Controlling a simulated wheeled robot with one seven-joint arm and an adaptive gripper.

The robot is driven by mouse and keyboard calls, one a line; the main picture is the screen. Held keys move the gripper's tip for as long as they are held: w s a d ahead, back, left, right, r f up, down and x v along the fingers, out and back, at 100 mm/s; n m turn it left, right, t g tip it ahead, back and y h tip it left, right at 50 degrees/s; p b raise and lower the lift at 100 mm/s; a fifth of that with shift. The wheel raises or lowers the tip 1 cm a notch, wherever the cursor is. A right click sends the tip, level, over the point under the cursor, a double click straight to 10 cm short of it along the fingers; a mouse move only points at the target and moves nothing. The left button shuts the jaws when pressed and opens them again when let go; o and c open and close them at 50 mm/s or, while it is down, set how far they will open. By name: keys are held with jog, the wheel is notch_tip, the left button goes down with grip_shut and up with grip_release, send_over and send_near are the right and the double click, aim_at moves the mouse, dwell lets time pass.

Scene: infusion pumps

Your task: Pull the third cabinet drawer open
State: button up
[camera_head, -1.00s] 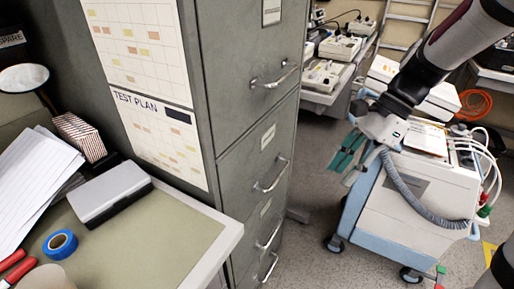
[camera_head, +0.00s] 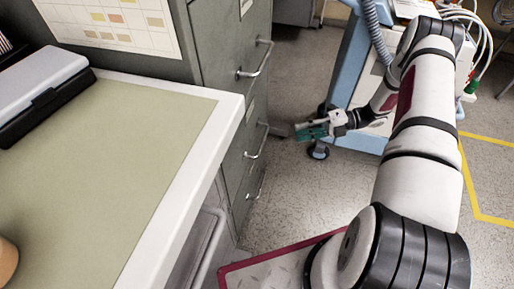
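The grey filing cabinet (camera_head: 225,65) stands left of centre with its drawer fronts facing right. The third drawer's handle (camera_head: 258,141) is a curved metal bar, below the second drawer's handle (camera_head: 258,58) and above the lowest handle (camera_head: 262,184). The drawers in view look closed. My gripper (camera_head: 303,131), with green fingers, is right of the third handle at about its height in the picture, pointing left. A visible gap separates it from the handle. The fingers are small and seen nearly edge on, so their opening is unclear. I see nothing held in them.
A desk with a green top and white edge (camera_head: 165,215) fills the left, close beside the cabinet. A blue and white medical cart (camera_head: 352,75) stands behind my gripper. Speckled floor is clear between cabinet and arm.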

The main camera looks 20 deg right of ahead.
aim_at(263, 141)
jog(key=shift+m, duration=0.3)
jog(key=b+x, duration=0.1)
jog(key=x, duration=0.3)
jog(key=b+x, duration=0.1)
jog(key=x, duration=0.4)
jog(key=f+b+x, duration=0.1)
jog(key=x, duration=0.4)
grip_shut()
jog(key=shift+d, duration=0.1)
